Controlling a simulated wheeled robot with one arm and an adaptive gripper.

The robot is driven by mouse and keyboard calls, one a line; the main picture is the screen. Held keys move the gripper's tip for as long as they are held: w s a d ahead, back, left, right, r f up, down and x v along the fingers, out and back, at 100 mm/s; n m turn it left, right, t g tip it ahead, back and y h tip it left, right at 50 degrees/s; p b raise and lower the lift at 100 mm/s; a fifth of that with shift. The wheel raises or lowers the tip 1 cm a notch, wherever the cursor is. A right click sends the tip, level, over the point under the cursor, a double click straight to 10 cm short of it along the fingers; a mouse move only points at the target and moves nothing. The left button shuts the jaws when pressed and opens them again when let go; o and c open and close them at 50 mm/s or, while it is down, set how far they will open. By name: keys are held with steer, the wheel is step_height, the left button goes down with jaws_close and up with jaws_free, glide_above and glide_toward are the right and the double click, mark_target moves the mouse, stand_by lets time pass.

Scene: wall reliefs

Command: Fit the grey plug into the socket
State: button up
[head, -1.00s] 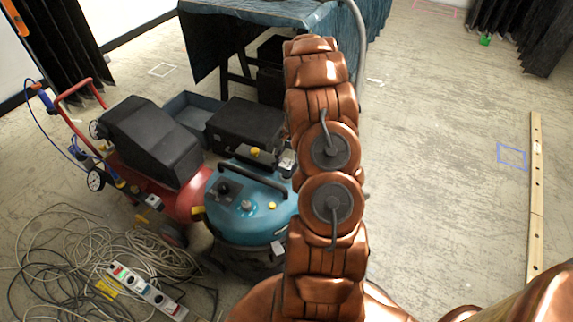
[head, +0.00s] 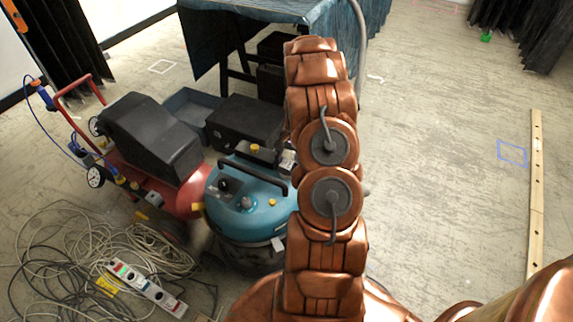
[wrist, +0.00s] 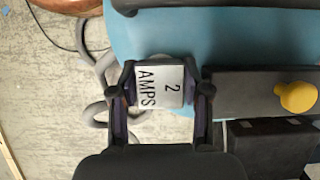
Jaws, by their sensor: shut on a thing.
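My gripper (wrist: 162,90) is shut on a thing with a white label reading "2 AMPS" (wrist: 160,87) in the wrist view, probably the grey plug. Its body is mostly hidden by the label and fingers. A looped grey cord (wrist: 95,115) runs beside it on the left. The held thing is in front of the blue vacuum cleaner (wrist: 240,50), near a dark plate with a yellow knob (wrist: 297,96). In the head view my arm hides the gripper. I cannot make out a socket that clearly faces the plug.
The blue vacuum (head: 245,205) stands left of my arm, beside a red compressor (head: 185,190). A white power strip (head: 148,288) lies among tangled cables (head: 60,260). A draped table (head: 340,25) stands behind. The floor to the right is clear as far as a wooden beam (head: 536,200).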

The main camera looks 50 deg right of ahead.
steer(key=o, duration=1.2)
steer(key=v, duration=1.2)
